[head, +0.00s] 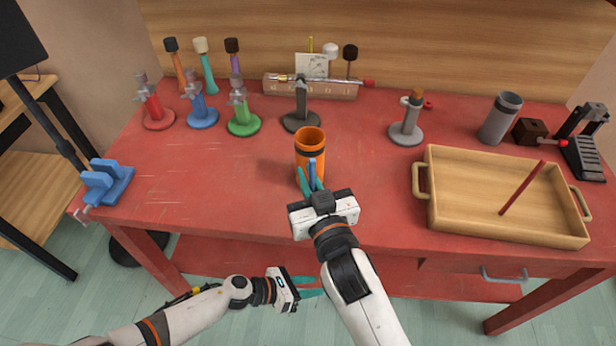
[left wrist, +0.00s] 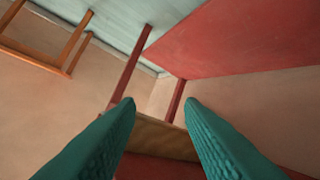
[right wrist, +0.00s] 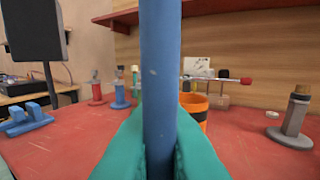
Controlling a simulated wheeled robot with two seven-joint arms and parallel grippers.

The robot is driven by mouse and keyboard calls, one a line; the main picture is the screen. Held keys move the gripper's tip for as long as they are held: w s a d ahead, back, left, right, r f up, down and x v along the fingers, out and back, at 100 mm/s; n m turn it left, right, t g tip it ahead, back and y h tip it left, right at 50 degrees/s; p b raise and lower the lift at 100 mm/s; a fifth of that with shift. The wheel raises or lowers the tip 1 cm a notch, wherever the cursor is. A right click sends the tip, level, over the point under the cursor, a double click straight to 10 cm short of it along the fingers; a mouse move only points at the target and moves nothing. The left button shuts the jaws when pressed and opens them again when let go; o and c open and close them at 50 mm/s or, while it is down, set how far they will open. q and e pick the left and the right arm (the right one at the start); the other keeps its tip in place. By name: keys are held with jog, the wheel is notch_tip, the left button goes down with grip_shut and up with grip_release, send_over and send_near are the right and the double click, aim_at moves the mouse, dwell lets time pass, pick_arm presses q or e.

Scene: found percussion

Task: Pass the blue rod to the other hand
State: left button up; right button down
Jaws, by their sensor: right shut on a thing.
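The blue rod (head: 312,170) is held in my right gripper (head: 310,182) over the front of the red table. In the right wrist view the blue rod (right wrist: 160,70) stands upright between the teal fingers, which are shut on it; its ends are out of that view. My left gripper (head: 308,287) is low in front of the table's front edge, below and apart from the rod. In the left wrist view its fingers (left wrist: 160,120) are apart with nothing between them.
An orange cup (head: 309,140) stands just behind the rod. A wooden tray (head: 425,205) with a dark red rod (head: 522,188) is at the right. A blue cradle (head: 106,182) sits at the left edge. Several stands line the back. The table's front left is clear.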

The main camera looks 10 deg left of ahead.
pick_arm(q)
jog(key=s+a+f+n+t+y, duration=0.1)
jog(key=s+a+f+n+y, duration=0.3)
jog(key=a+f+n, duration=0.45)
jog(key=s+a+f+n+t+y, duration=0.25)
jog(key=a+f+n+y, duration=0.2)
jog(key=f+n, duration=0.65)
jog(key=s+a+f+n+g+y, duration=0.1)
jog(key=s+a+f+n+g, duration=0.1)
jog(key=s+n, duration=0.5)
jog(key=s+a+f+n+g+y, duration=0.1)
jog(key=s+a+f+n+g, duration=0.1)
jog(key=s+n, duration=0.6)
jog(key=s+a+f+n+g+y, duration=0.1)
jog(key=s+a+f+n+g, duration=0.1)
jog(key=s+n, duration=0.6)
jog(key=shift+s+a+f+g, duration=0.3)
jog(key=shift+s+a+g, duration=0.3)
jog(key=shift+s, duration=0.65)
jog(key=shift+y, duration=0.25)
